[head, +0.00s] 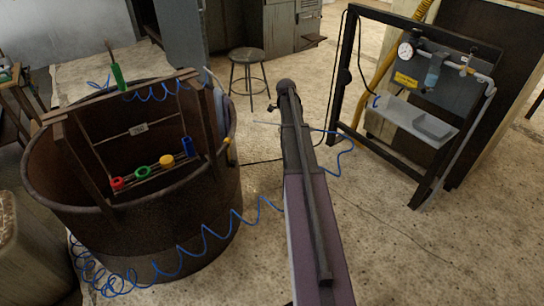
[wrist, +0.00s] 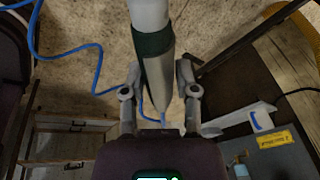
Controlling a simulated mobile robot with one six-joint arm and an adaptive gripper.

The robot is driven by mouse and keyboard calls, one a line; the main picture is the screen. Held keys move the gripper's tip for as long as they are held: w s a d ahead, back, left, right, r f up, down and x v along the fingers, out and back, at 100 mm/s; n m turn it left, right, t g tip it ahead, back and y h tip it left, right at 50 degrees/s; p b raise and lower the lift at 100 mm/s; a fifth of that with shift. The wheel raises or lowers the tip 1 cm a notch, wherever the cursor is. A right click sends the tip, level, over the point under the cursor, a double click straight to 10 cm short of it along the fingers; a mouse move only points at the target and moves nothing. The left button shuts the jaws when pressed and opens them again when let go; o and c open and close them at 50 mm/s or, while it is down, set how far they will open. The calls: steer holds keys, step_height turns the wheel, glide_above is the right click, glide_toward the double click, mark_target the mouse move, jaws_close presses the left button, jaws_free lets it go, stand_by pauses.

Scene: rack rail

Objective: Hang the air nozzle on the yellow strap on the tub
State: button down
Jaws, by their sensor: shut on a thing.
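My gripper (wrist: 158,95) is shut on the air nozzle (wrist: 152,55), a pale tapering body with a dark green band. A blue hose shows beside and below it. In the head view my arm hides the gripper and most of the nozzle. The large brown round tub (head: 190,222) stands at left. A rail inside it carries a row of coloured pieces. The yellow strap (head: 166,161) sits there between a green ring (head: 142,172) and a blue piece (head: 188,147). A red ring (head: 117,183) is at the row's left end. My gripper is apart from the tub, to its right.
Coiled blue hose (head: 205,235) runs past the tub's front toward my arm. A green-handled tool (head: 117,76) stands at the tub's back beam. A dark frame (head: 345,85) with a gauge and grey shelf stands at right. A stool (head: 247,56) is behind, on open floor.

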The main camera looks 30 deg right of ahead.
steer(key=s+a+f+t+y+b, duration=0.1)
steer(key=a+f+t+y+b, duration=0.1)
steer(key=a+t+y+b, duration=0.3)
steer(key=s+a+f+t+y+b, duration=0.1)
steer(key=a+f+t+y+b, duration=0.2)
steer(key=b, duration=0.9)
steer(key=a+t+y, duration=0.3)
steer(key=a+y, duration=0.2)
steer(key=a, duration=0.1)
steer(key=shift+s+f+n, duration=0.2)
steer(key=shift+s+n, duration=0.1)
steer(key=shift+w+a, duration=0.1)
steer(key=shift+a, duration=0.05)
steer(key=w+a, duration=0.5)
steer(key=w, duration=0.1)
steer(key=shift+w+a, duration=0.15)
steer(key=shift+a, duration=0.15)
steer(key=shift+w+a, duration=1.7)
steer(key=shift+w, duration=0.2)
stand_by(1.2)
steer(key=shift+f+b, duration=1.05)
steer(key=shift+f, duration=0.05)
